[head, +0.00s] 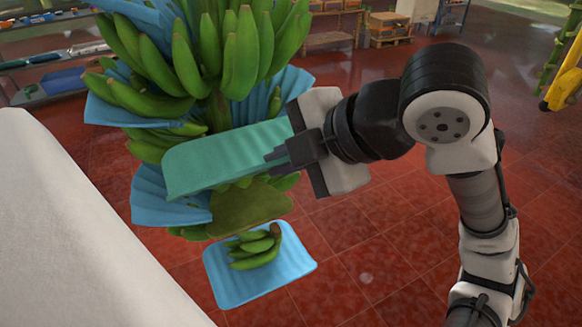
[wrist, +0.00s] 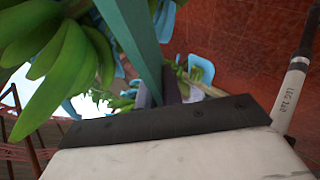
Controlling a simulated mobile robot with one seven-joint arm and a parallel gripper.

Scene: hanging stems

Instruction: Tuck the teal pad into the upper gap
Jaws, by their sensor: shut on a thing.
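The teal pad (head: 215,160) is a flat, ribbed sheet. My gripper (head: 278,160) is shut on its right end and holds it out to the left, in front of the hanging banana stem (head: 215,110). The pad covers part of the stem, so I cannot tell whether they touch. The gap around the stalk between the upper green hands (head: 240,50) and the lower bananas is partly hidden behind the pad. In the wrist view the teal pad (wrist: 135,35) runs up from my gripper (wrist: 166,90), close beside large green bananas (wrist: 65,55).
Blue sheets (head: 170,200) sit between the banana hands. A blue pad (head: 225,285) with a small banana bunch (head: 255,247) is below the stem. A white surface (head: 70,240) fills the lower left. Shelves (head: 60,75) stand behind left; red tiled floor is open at right.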

